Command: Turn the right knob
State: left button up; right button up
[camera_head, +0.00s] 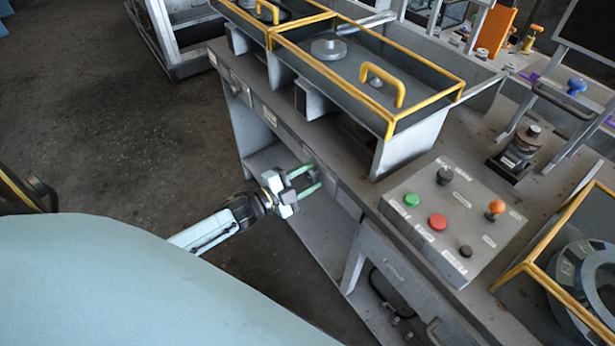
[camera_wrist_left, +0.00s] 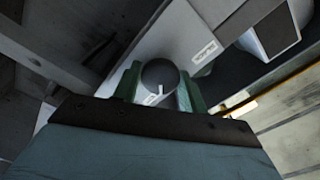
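My left gripper (camera_head: 313,177) has two green fingers set apart. In the head view this knob is not clear behind the fingers. My right gripper is out of view.
A panel (camera_head: 420,190) on the bench carries a green button (camera_head: 411,200), a red button (camera_head: 438,222), an orange knob (camera_head: 496,207) and black knobs. Open floor (camera_head: 110,130) lies left.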

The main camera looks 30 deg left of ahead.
pick_arm(q)
jog(key=o, duration=0.3)
jog(key=v, duration=1.3)
jog(key=shift+s+a, duration=0.15)
